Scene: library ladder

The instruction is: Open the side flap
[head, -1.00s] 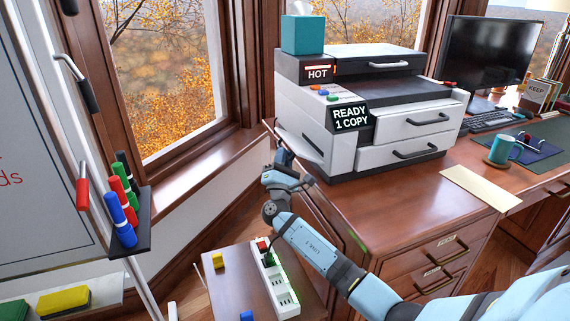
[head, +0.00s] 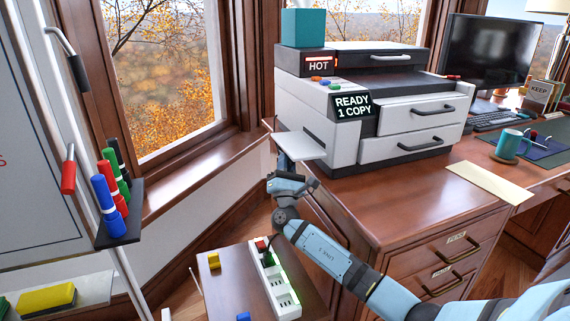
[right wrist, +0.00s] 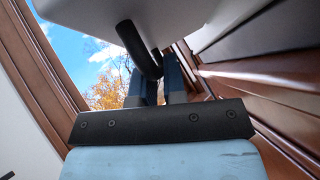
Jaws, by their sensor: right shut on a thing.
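The printer (head: 345,125) stands on the desk, with a dark slot in its left side. Its white side flap (head: 299,147) sticks out from that side, about level. In the right wrist view the underside of the flap (right wrist: 225,12) fills the top, with a black bar handle (right wrist: 137,46) hanging from it. My right gripper (head: 284,174) is below the flap's outer part, and its fingers (right wrist: 158,80) are shut on the handle. My left gripper is not in view.
A low table (head: 225,293) with a white power strip (head: 276,285) is below my right arm. The desk's left edge is close to the arm. A whiteboard with a marker holder (head: 122,232) stands at left. A window sill (head: 205,180) runs behind the flap.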

